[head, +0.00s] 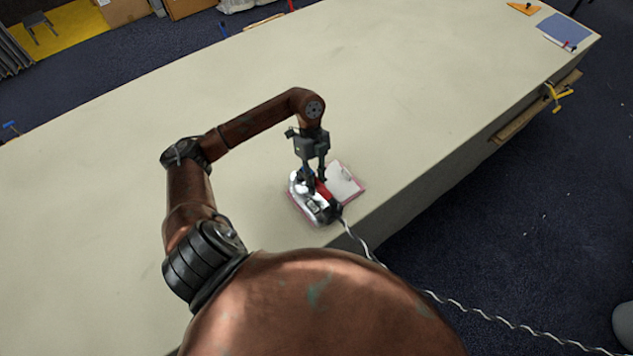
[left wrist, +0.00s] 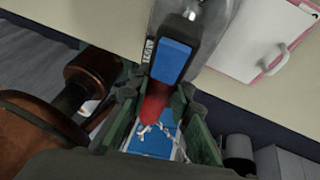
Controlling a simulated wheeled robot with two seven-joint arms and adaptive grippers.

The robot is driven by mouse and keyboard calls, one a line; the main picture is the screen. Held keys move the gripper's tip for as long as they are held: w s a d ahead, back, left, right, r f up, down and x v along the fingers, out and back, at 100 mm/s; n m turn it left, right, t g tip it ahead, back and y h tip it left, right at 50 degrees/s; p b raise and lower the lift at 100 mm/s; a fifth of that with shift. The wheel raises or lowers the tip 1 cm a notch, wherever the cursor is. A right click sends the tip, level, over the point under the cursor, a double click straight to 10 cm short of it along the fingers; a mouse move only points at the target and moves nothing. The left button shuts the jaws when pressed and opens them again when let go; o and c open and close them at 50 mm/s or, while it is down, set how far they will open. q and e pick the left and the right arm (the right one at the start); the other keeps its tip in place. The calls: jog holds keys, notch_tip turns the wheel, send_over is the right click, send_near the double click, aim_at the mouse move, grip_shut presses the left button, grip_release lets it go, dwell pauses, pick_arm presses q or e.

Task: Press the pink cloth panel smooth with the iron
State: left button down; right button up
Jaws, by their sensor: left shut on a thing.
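The pink cloth panel (head: 347,184) lies near the front edge of the table. It looks pale, with a pink border, and a small whitish raised piece shows on it; it also appears at the upper right of the left wrist view (left wrist: 243,52). The iron (head: 300,188), silvery with a red handle and dark heel, sits over the panel's left part and hides it there. In the left wrist view the iron (left wrist: 215,20) shows its grey body and blue-and-red handle. My left gripper (head: 314,181) is shut on the handle from above. My right gripper is out of view.
A black-and-white cord (head: 366,249) runs from the iron's heel over the front edge of the table (head: 120,200) to the lower right. A blue cloth (head: 568,27), an orange triangle (head: 523,8) and a yellow clamp (head: 559,94) are far right. Most of the tabletop is clear.

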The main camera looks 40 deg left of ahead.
pick_arm(q)
jog(key=shift+f, duration=0.5)
dwell(0.9)
jog(key=shift+s+f+b, duration=0.1)
jog(key=shift+f+b, duration=0.15)
jog(key=shift+b, duration=0.05)
dwell(1.6)
jog(key=shift+r+p, duration=1)
jog(key=shift+r, duration=0.2)
jog(key=shift+r+p, duration=1.95)
jog(key=shift+r, duration=0.6)
jog(key=shift+f, duration=0.1)
